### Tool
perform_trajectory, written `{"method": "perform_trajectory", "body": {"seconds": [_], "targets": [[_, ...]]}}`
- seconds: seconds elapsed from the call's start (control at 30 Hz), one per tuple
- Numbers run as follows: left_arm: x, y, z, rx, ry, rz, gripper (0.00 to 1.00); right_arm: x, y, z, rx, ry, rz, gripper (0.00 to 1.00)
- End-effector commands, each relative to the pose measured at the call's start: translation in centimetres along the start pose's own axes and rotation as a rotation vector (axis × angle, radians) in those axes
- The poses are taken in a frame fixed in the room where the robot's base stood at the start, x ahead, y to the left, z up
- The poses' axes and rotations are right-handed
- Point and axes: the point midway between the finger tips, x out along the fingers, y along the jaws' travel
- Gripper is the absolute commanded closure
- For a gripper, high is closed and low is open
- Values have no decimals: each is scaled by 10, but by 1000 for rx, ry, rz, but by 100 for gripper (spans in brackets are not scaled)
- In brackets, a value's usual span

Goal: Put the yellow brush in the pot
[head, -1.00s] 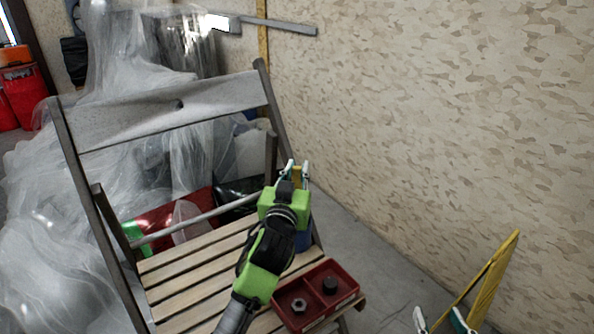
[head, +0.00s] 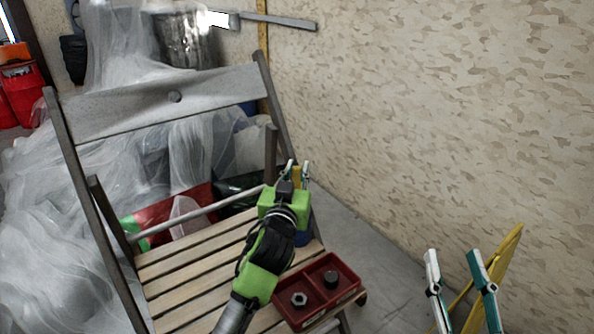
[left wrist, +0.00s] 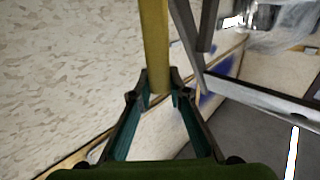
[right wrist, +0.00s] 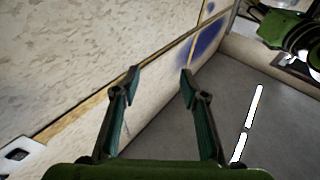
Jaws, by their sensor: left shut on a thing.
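My left gripper (head: 297,178) is above the right side of the slatted chair seat. It is shut on the yellow brush (left wrist: 155,45), whose yellow shaft stands between the fingertips in the left wrist view. Its lower end and bristles cannot be made out. A small part of a blue thing (head: 303,239) shows just below the left gripper in the head view; it may be the pot, but the gripper hides most of it. My right gripper (head: 459,270) is at the lower right, open and empty, and its spread fingers show in the right wrist view (right wrist: 160,82).
A red two-part tray (head: 318,290) with a nut and a dark round piece lies on the chair seat (head: 190,275). A yellow folded thing (head: 498,270) leans by the wall. Plastic sheeting (head: 50,220) and a silver bucket (head: 187,45) are behind.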

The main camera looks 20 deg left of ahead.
Motion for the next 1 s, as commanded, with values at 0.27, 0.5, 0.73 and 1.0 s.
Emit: {"method": "perform_trajectory", "body": {"seconds": [0.27, 0.5, 0.73, 1.0], "targets": [[0, 0, 8, 0, 1, 0, 100, -2, -4, -32, 6, 161, -9, 60], [0, 0, 13, 0, 1, 0, 100, -9, -7, -61, 12, 301, -15, 60], [0, 0, 18, 0, 1, 0, 100, -18, -9, -84, 17, 416, -19, 60], [0, 0, 19, 0, 1, 0, 100, -24, -10, -96, 20, 476, -22, 60]]}}
